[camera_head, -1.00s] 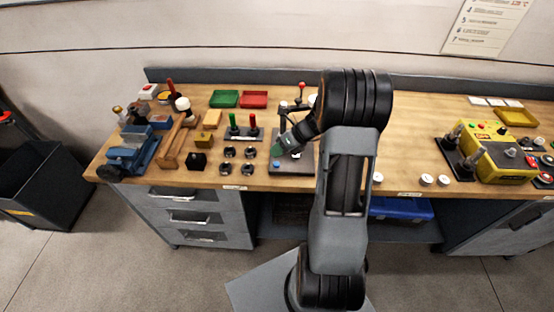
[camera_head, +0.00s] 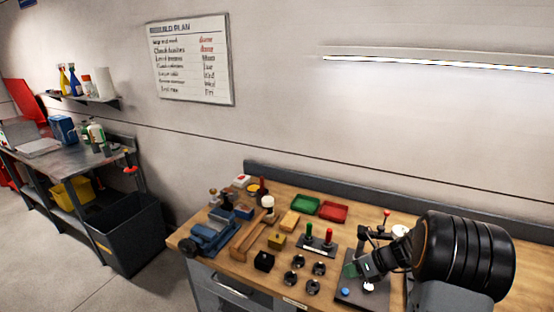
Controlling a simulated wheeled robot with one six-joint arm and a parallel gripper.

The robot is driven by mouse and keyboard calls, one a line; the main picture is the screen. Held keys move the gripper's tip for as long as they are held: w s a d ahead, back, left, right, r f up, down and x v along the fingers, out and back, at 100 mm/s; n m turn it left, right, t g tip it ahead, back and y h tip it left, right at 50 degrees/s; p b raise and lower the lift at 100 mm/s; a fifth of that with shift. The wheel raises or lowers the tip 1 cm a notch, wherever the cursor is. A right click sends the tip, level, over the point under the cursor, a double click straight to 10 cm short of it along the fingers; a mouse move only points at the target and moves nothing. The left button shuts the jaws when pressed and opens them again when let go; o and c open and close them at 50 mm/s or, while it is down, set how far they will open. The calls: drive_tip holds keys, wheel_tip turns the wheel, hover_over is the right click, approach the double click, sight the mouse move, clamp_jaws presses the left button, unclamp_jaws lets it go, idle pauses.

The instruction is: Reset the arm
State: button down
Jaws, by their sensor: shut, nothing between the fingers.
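My arm rises at the lower right, its large black joint in front of the bench. My gripper (camera_head: 352,271) points down and left over a dark grey plate (camera_head: 362,292) on the wooden bench (camera_head: 224,267). The fingers look closed, with nothing seen between them. Part of the plate's right side is hidden behind my arm.
Near my gripper stand red and green handled tools in a holder (camera_head: 318,246) and several black round parts (camera_head: 298,261). A blue vise (camera_head: 213,233), mallet, green tray (camera_head: 305,206) and red tray (camera_head: 333,213) lie further left and back. A dark bin (camera_head: 125,232) stands left of the bench.

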drive_tip(key=s+a+r+n+g+h, duration=0.25)
drive_tip(key=s+n, duration=0.55)
drive_tip(key=n, duration=0.7)
drive_tip(key=s+a+r+n+t+h, duration=0.2)
drive_tip(key=s+a+r+n, duration=0.1)
drive_tip(key=r+n, duration=0.3)
drive_tip(key=s+a+r+n+t+h+b, duration=0.1)
drive_tip(key=s+a+r+n+h, duration=0.2)
drive_tip(key=n, duration=0.6)
drive_tip(key=shift+s+a+r+t+h, duration=0.35)
drive_tip(key=shift+s+a+r, duration=0.3)
drive_tip(key=shift+s+r, duration=0.85)
drive_tip(key=shift+w+r, duration=0.1)
